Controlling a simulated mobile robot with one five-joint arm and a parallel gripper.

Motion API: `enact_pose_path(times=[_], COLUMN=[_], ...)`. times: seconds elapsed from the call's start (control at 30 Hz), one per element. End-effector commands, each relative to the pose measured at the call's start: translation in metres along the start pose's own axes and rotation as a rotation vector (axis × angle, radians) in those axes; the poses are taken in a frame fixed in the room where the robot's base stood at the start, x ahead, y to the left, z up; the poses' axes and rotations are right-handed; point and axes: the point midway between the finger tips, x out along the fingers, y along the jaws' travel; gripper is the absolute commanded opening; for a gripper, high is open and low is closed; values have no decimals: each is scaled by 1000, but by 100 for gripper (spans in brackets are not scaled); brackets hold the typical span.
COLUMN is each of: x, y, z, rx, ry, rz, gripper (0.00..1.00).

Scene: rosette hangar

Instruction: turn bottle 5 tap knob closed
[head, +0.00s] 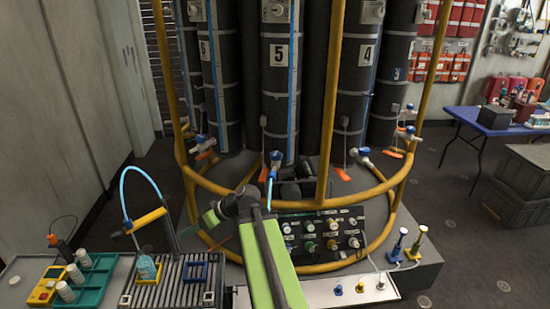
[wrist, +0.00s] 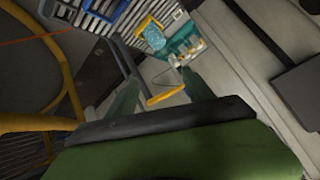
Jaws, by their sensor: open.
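Bottle 5 (head: 280,90) is a tall dark cylinder with a white "5" label, standing in the middle of the yellow-railed rack in the head view. Its tap knob (head: 276,156) is blue and sits low on the bottle's front, with a pale blue tube hanging below. I cannot tell the knob's turn position. My gripper (head: 207,222) is in front of the rack, lower and left of the knob, apart from it. In the wrist view my gripper (wrist: 158,92) has its two green fingers spread with nothing between them. The knob is not in the wrist view.
Yellow rails (head: 328,100) ring the bottles and stand between my arm and the taps. A valve panel (head: 322,236) sits at the rack's front. A slatted tray (head: 172,284) with a blue hoop is at lower left. Bottle 4's tap (head: 361,153) is to the right.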

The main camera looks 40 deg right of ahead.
Motion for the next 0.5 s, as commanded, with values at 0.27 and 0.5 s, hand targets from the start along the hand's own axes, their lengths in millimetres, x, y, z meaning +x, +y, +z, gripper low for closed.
enact_pose_path(times=[0.27, 0.5], x=[-219, -338], y=[153, 207], z=[-28, 28], rx=[-223, -151], ry=[636, 755], rz=[349, 547], gripper=[60, 60])
